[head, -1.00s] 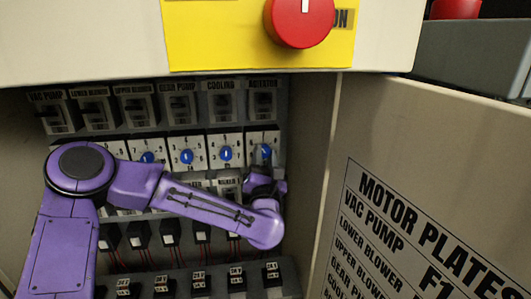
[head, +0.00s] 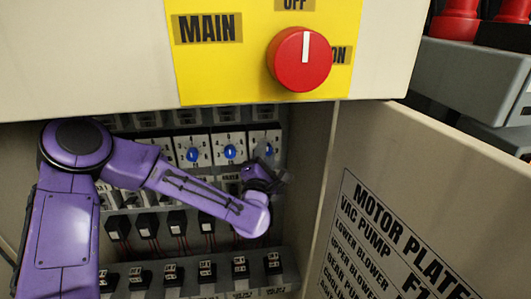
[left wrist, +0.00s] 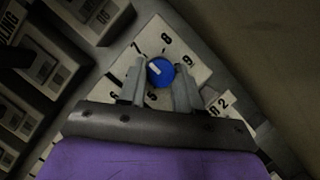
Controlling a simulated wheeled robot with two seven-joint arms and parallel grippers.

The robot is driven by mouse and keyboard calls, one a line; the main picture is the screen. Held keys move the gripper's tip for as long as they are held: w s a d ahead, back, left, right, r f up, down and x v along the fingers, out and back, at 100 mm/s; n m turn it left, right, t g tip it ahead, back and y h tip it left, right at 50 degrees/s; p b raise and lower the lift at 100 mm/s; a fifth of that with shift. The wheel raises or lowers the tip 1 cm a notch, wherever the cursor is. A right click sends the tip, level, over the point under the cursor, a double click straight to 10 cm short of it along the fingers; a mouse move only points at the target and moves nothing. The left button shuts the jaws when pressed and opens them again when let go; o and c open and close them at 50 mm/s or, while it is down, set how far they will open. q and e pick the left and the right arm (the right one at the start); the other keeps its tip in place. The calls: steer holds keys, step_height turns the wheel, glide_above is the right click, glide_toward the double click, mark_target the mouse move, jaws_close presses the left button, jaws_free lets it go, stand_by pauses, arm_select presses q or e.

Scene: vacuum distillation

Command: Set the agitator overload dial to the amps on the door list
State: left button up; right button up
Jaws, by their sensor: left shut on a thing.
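The agitator overload dial is the rightmost of the row of white dial plates (head: 265,136) in the head view, partly hidden by my left gripper (head: 266,172). In the left wrist view its blue knob (left wrist: 160,72) sits between the two fingertips of my left gripper (left wrist: 160,78), which is shut on it. The knob's white mark points up and left, roughly toward the 7. Numbers 8 and 9 also show on the plate. The door list (head: 385,245), headed MOTOR PLATES, is cut off at the right and bottom. Its agitator line and amps are out of view. My right gripper is not in view.
A yellow panel with a red main switch (head: 300,60) overhangs the cabinet opening and hides the breaker labels. Other blue dials (head: 229,152) stand left of my gripper. Black terminal blocks (head: 207,268) line the bottom. The open door stands close on the right.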

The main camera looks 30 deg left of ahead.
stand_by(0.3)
arm_select(q)
steer(key=o, duration=1)
steer(key=shift+o, duration=0.2)
steer(key=b+v, duration=0.1)
steer(key=v, duration=0.9)
steer(key=shift+s, duration=0.25)
steer(key=shift+d+f, duration=0.1)
steer(key=shift+f, duration=0.05)
